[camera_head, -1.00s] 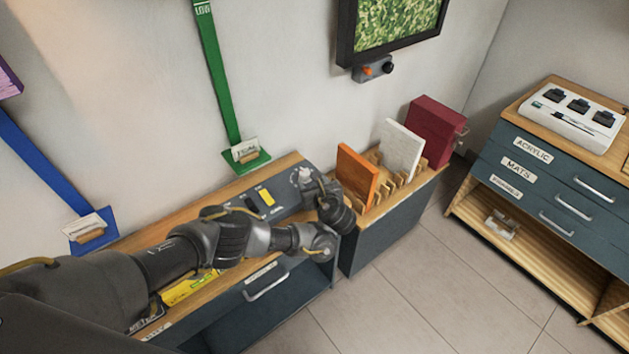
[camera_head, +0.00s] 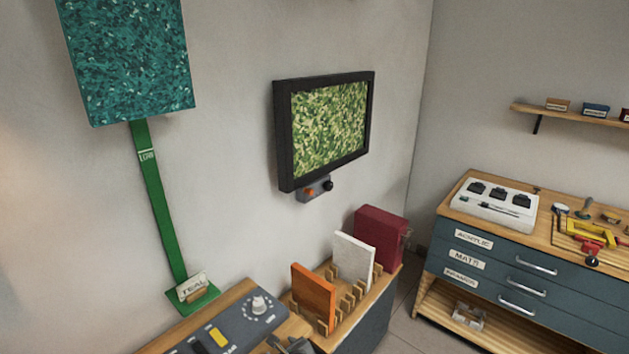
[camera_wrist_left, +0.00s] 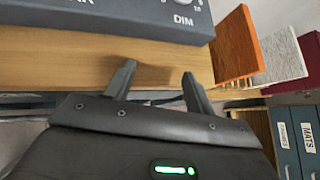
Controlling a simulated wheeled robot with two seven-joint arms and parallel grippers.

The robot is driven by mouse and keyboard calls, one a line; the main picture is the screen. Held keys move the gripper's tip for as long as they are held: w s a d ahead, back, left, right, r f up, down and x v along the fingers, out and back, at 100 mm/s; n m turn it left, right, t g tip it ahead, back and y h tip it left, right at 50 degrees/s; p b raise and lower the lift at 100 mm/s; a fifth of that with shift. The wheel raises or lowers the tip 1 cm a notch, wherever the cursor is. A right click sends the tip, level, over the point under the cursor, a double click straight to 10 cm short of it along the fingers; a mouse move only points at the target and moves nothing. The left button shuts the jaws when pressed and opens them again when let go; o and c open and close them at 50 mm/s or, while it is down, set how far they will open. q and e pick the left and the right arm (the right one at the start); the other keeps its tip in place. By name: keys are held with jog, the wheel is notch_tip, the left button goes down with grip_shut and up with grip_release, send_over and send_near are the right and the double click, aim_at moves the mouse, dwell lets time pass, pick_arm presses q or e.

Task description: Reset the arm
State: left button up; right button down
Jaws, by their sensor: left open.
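My left gripper (camera_wrist_left: 157,74) is open and empty in the left wrist view, its two dark fingers apart above the front part of a wooden bench top (camera_wrist_left: 160,63). The grey control panel (camera_wrist_left: 100,20), with the word DIM on it, lies beyond the fingers. In the head view only a small dark piece of my left arm or gripper shows at the bottom edge, by the panel (camera_head: 225,335) and rack. My right gripper is in neither view.
A framed screen (camera_head: 328,130) hangs on the wall. A drawer cabinet (camera_head: 500,275) stands at right, with grey floor between.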

pick_arm(q)
jog(key=s+d+f+n+g+h, duration=0.25)
jog(key=s+n, duration=0.35)
jog(key=s, duration=0.4)
jog(key=s+d+f+n+g+h, duration=0.2)
jog(key=s+d+n+g+h, duration=0.25)
jog(key=s, duration=0.55)
jog(key=s+a+r+n+t+y, duration=0.1)
jog(key=s+a+r+n, duration=0.3)
jog(key=s+a+n, duration=0.55)
jog(key=s+a+r+n+t, duration=0.1)
jog(key=s+a+r+n, duration=0.4)
jog(key=a, duration=0.8)
notch_tip(320, 180, down, 30)
jog(key=s+g+b, duration=0.1)
jog(key=g+b, duration=0.1)
jog(key=b, duration=0.1)
jog(key=s+a+f+g+b, duration=0.1)
jog(key=s+a+f+b, duration=0.1)
jog(key=s+f, duration=1.4)
jog(key=shift+s+f+y, duration=0.2)
jog(key=shift+f+y, duration=0.1)
jog(key=shift+f, duration=0.55)
